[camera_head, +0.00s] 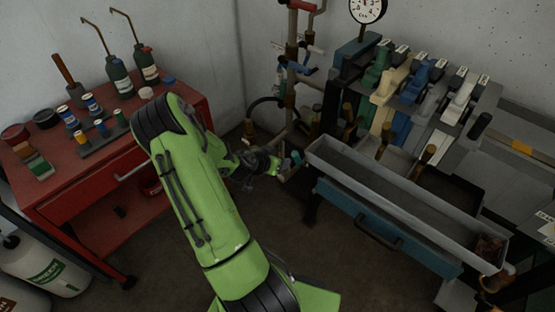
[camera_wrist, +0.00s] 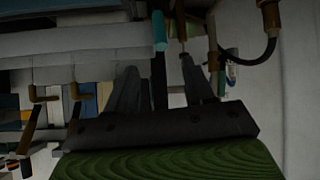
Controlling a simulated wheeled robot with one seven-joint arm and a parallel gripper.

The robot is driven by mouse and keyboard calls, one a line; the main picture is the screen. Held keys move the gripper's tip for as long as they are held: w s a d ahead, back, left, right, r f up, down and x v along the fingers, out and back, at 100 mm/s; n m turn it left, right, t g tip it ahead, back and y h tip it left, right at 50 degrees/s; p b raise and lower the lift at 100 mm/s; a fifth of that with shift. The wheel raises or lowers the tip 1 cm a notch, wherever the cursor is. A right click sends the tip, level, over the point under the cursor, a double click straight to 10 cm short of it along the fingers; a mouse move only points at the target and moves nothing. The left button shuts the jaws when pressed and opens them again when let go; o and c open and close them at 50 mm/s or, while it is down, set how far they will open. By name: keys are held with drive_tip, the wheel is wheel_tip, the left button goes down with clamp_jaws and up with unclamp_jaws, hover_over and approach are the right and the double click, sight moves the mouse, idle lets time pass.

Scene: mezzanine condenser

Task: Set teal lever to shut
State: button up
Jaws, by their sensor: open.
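The teal lever (camera_wrist: 159,31) shows in the wrist view as a short teal bar at the upper middle. In the head view, a small teal piece (camera_head: 296,158) by the pipes, just right of my gripper, looks like the same lever. My gripper (camera_wrist: 160,68) is open. In the wrist view, its two dark fingers point up the picture, and the lever's end lies roughly in line with the gap between them. I cannot tell whether they touch it. In the head view, my gripper (camera_head: 276,167) is low, beside the pipes, and partly hidden.
A grey trough (camera_head: 400,205) above a blue drawer stands close right of my gripper. Vertical pipes (camera_head: 292,60) with a blue-handled valve (camera_head: 298,67) rise behind it. A red cart (camera_head: 80,170) with bottles and cans is at left. Dark floor lies between.

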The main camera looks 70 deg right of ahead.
drive_tip(key=shift+c, duration=0.2)
drive_tip(key=s+f+n+g+h+b, duration=0.1)
drive_tip(key=f+n+b, duration=0.1)
drive_tip(key=f, duration=0.2)
drive_tip(key=s+f+n+g+b, duration=0.1)
drive_tip(key=f+n+g+b, duration=0.1)
drive_tip(key=f+b, duration=0.1)
drive_tip(key=s+f+n+g+h+b, duration=0.1)
drive_tip(key=s+f+n+b, duration=0.1)
drive_tip(key=f, duration=0.3)
drive_tip(key=shift+a+g+h+b, duration=0.3)
drive_tip(key=shift+b, duration=0.35)
clamp_jaws()
drive_tip(key=n+t+h+b, duration=0.3)
drive_tip(key=n+h+b, duration=0.6)
drive_tip(key=n, duration=0.4)
approach(298, 160)
drive_tip(key=w+b+x, duration=0.1)
drive_tip(key=b+x, duration=0.1)
drive_tip(key=x, duration=0.4)
drive_tip(key=shift+d+f+h, duration=0.25)
drive_tip(key=shift+d+h, duration=0.15)
